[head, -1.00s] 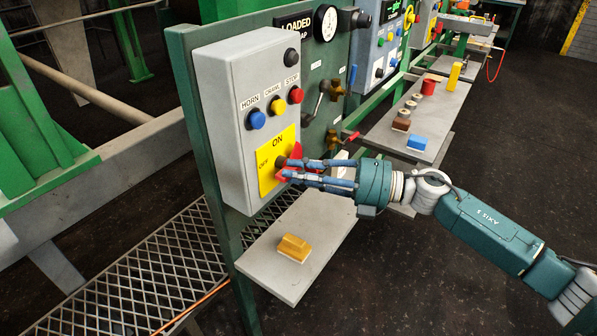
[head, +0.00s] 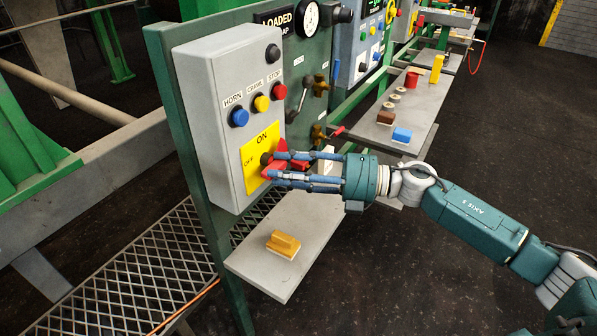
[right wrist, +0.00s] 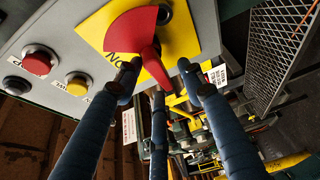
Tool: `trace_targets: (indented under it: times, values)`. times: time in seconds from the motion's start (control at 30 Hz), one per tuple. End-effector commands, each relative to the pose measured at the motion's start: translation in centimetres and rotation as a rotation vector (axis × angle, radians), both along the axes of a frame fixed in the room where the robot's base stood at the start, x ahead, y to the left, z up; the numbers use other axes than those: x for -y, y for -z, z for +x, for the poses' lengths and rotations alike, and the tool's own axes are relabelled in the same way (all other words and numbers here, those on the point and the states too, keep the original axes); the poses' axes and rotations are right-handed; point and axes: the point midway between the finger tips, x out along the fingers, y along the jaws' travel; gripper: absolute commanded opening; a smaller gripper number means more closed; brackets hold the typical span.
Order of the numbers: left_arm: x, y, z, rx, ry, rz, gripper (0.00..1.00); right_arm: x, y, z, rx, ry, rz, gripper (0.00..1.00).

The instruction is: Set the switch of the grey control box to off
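The grey control box (head: 203,130) is mounted on a green panel in the head view. Its yellow plate (head: 262,137) reads ON at the top and OFF at the left. The red switch handle (right wrist: 140,32) sits on this plate, close up in the right wrist view; in the head view my fingers partly hide it, so its exact setting is hard to read. My right gripper (head: 272,166) is at the switch. Its blue fingers (right wrist: 157,78) are spread on both sides of the red handle, with gaps visible, not clamped. My left gripper is out of view.
Blue, yellow and red buttons (head: 261,103) sit above the plate. A grey shelf (head: 262,276) below holds a yellow-brown block (head: 283,244). To the right are valve handles (head: 320,86) and another shelf (head: 425,107) with small objects. Mesh grating (head: 135,270) lies at lower left.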

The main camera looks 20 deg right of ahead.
Motion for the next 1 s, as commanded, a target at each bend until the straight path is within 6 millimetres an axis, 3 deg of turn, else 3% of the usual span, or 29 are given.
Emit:
trace_targets:
  times: [0.53, 0.73, 1.0]
  values:
    - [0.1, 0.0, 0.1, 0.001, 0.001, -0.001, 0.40, 8.7, 0.2, -5.0, -0.007, 0.001, -0.003, 0.40]
    - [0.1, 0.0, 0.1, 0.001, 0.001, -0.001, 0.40, 10.0, 0.1, -5.7, -0.004, -0.001, -0.003, 0.40]
    - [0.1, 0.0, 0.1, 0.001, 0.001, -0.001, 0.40, 10.2, 0.1, -5.8, -0.002, -0.001, -0.002, 0.40]
